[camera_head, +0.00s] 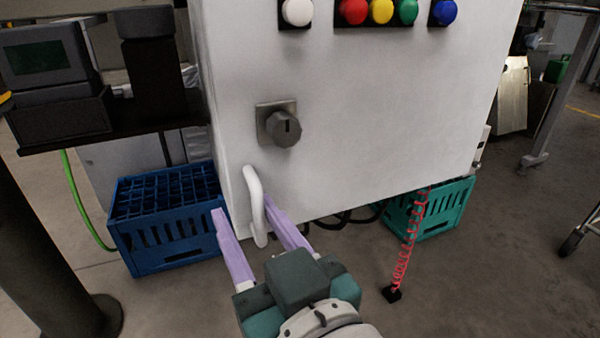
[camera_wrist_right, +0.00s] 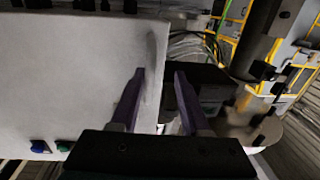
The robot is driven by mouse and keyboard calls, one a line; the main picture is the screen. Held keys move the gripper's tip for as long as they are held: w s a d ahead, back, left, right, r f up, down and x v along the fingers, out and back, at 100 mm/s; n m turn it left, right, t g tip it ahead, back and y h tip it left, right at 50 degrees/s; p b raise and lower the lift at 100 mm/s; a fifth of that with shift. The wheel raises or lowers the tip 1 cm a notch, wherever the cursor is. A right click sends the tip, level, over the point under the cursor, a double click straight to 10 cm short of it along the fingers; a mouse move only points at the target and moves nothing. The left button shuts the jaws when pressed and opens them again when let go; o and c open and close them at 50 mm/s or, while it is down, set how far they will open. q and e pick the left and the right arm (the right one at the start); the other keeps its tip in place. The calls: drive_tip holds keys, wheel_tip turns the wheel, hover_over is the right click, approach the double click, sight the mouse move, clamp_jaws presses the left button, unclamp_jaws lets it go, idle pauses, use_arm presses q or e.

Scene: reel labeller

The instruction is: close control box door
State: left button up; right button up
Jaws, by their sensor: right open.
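The control box door (camera_head: 370,120) is a large pale grey panel facing me. It carries a grey knob with a dark slot (camera_head: 283,128) and, below it at the lower left, a white upright handle (camera_head: 254,205). My right gripper (camera_head: 243,206) is open, with one lilac finger on each side of the handle in the head view. I cannot tell whether a finger touches the handle. In the right wrist view the open fingers (camera_wrist_right: 159,72) point at the edge of the pale panel (camera_wrist_right: 75,75). Whether the door stands slightly ajar is unclear. My left gripper is not in view.
Coloured buttons (camera_head: 381,11) line the door's top. A blue crate (camera_head: 175,250) stands on the floor at left and a green crate (camera_head: 455,205) at right. A red coiled cable (camera_head: 408,245) hangs at the lower right. A dark shelf (camera_head: 110,128) juts in from the left.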

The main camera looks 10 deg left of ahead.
drive_tip(key=shift+o, duration=0.2)
drive_tip(key=shift+s+d, duration=0.2)
drive_tip(key=shift+d, duration=0.05)
drive_tip(key=p+v, duration=0.3)
drive_tip(key=v, duration=0.6)
drive_tip(key=shift+s+p, duration=0.15)
drive_tip(key=shift+p, duration=0.15)
drive_tip(key=shift+d, duration=0.1)
